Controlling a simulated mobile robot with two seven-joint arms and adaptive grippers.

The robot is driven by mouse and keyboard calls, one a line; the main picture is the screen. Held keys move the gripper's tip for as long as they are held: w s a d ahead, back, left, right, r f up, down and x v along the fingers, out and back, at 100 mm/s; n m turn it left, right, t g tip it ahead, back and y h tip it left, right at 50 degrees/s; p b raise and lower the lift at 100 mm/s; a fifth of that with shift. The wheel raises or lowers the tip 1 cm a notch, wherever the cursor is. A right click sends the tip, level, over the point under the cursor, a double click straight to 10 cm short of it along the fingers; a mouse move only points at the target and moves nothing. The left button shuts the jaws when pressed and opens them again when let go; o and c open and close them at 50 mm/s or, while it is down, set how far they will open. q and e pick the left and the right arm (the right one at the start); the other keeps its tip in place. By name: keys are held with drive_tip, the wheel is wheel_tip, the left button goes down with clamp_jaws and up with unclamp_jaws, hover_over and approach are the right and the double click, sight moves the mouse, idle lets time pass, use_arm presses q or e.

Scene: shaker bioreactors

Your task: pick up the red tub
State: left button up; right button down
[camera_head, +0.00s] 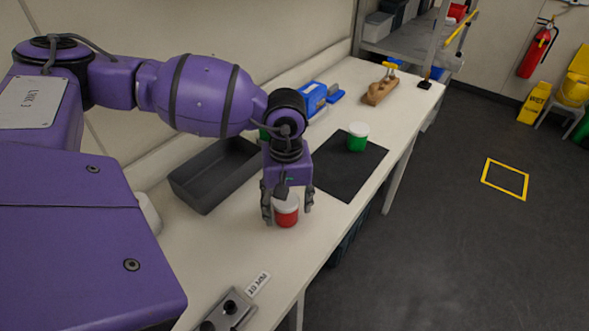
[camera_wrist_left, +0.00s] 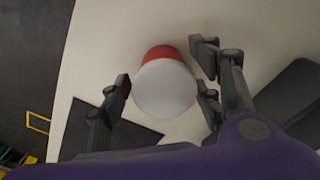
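The red tub (camera_head: 286,214) has a white lid and stands upright on the white bench near its front edge. My left gripper (camera_head: 287,213) points down over it, its fingers open on either side of the tub. In the left wrist view the tub (camera_wrist_left: 164,53) shows its white lid towards the camera, between the open fingers (camera_wrist_left: 160,80), with gaps visible beside it. My right gripper does not show in either view.
A dark grey tray (camera_head: 190,190) lies behind the gripper. A green tub (camera_head: 357,141) with a white lid stands on a black mat (camera_head: 345,179). A metal block with dark holes (camera_head: 228,312) sits at the near end. Blue items (camera_head: 314,97) and a wooden piece (camera_head: 380,92) lie farther back.

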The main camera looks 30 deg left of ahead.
use_arm(q)
drive_tip(key=c, duration=1)
